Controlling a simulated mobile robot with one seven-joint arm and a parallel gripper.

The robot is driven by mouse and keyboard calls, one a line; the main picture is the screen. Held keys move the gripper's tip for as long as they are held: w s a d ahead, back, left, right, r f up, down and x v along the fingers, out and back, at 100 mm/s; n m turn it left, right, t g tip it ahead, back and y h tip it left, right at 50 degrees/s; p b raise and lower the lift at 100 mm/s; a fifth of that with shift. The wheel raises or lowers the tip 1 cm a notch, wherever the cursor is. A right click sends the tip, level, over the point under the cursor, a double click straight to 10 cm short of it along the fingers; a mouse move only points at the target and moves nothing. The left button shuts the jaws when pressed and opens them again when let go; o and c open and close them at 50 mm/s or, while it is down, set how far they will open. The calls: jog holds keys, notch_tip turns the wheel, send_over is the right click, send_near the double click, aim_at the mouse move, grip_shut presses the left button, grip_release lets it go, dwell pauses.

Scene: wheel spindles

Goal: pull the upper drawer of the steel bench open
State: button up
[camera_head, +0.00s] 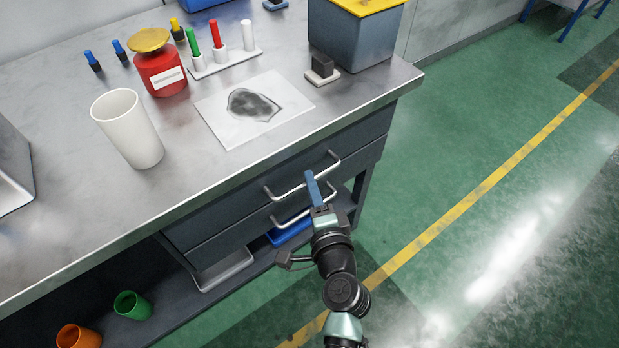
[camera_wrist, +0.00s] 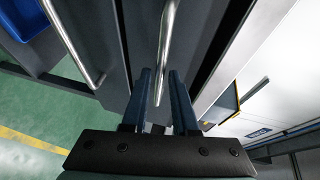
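The steel bench (camera_head: 60,210) has two dark drawers under its top. The upper drawer (camera_head: 216,217) looks closed, and its bar handle (camera_head: 284,195) runs along its front. The lower drawer (camera_head: 218,245) has a similar handle (camera_head: 290,224) just below. My gripper (camera_head: 312,185) has blue fingers and reaches to the upper handle. In the wrist view, the gripper's fingers (camera_wrist: 159,78) stand apart, one on each side of the upper handle (camera_wrist: 166,35), with gaps visible beside the bar. The lower handle (camera_wrist: 72,45) lies to the left there, outside the fingers.
On the bench top stand a white cup (camera_head: 128,130), a red jar (camera_head: 161,73), a marker rack (camera_head: 225,62), a stained sheet (camera_head: 215,112) and a grey bin (camera_head: 350,38). Below are a green cup (camera_head: 132,305) and an orange cup (camera_head: 78,337). Green floor (camera_head: 470,140) at right is clear.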

jog(key=shift+x, duration=1.2)
grip_shut()
dwell(0.6)
